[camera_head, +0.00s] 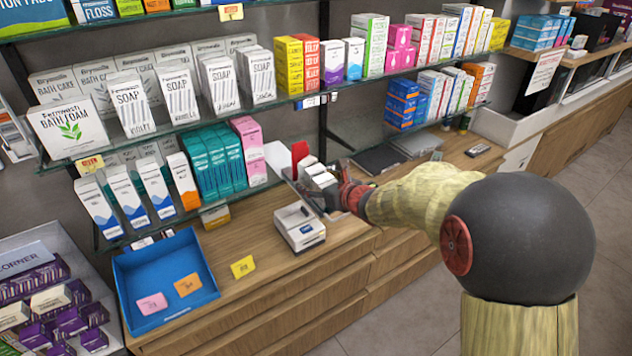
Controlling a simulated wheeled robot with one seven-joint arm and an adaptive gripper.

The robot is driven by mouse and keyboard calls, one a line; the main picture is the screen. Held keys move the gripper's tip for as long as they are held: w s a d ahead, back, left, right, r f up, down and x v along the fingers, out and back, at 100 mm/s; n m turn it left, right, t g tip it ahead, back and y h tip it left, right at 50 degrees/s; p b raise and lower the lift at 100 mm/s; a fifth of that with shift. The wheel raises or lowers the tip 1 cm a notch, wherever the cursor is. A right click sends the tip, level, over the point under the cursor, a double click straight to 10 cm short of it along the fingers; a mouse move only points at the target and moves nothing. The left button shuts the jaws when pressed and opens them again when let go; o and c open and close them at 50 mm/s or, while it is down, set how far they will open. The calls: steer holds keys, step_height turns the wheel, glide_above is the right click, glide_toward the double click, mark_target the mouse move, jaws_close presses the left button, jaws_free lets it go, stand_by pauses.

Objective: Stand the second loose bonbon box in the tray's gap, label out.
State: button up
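A grey display tray (88,243) at the lower left, cut off by the picture edge, has a sign reading "CORNER" (25,258). Several purple boxes (68,322) stand in it in rows. Two pale boxes show among them: one pale box (50,299) near the middle and another pale box (13,315) at the left edge. I cannot tell which box is the second loose bonbon box, nor make out a gap clearly. My gripper (330,196) is far to the right of the tray, over the wooden counter beside small white boxes (318,175). Its fingers are too small and partly hidden to read.
A blue bin (135,268) with pink and orange cards stands between the tray and a yellow card (243,267) on the counter. A white device (300,226) sits in front of my gripper. Glass shelves (280,104) full of boxes overhang the counter's back.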

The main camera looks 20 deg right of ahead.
steer(key=shift+s+f, duration=0.25)
steer(key=shift+f, duration=0.45)
steer(key=shift+a+r+p, duration=0.1)
steer(key=shift+r+p, duration=0.45)
steer(key=shift+p, duration=0.25)
steer(key=v, duration=0.4)
steer(key=r+p+v, duration=0.1)
steer(key=v, duration=0.4)
steer(key=shift+w+r, duration=0.1)
steer(key=shift+w, duration=0.15)
steer(key=s+a+r+n+g+y, duration=0.1)
steer(key=s+a+r+n+g, duration=0.2)
steer(key=s+a+n, duration=0.5)
steer(key=s+a+r+n+g+y, duration=0.1)
steer(key=s+a+r+n+g, duration=0.2)
steer(key=s+n, duration=0.85)
steer(key=s+d+n+h, duration=0.3)
steer(key=s+d+n, duration=0.1)
steer(key=s+n, duration=0.2)
steer(key=s+d+n+g+h, duration=0.1)
steer(key=s+d+n+h, duration=0.2)
steer(key=s+n, duration=0.4)
steer(key=shift+d+f+p, duration=0.3)
steer(key=shift+d+f, duration=0.1)
steer(key=shift+d, duration=0.35)
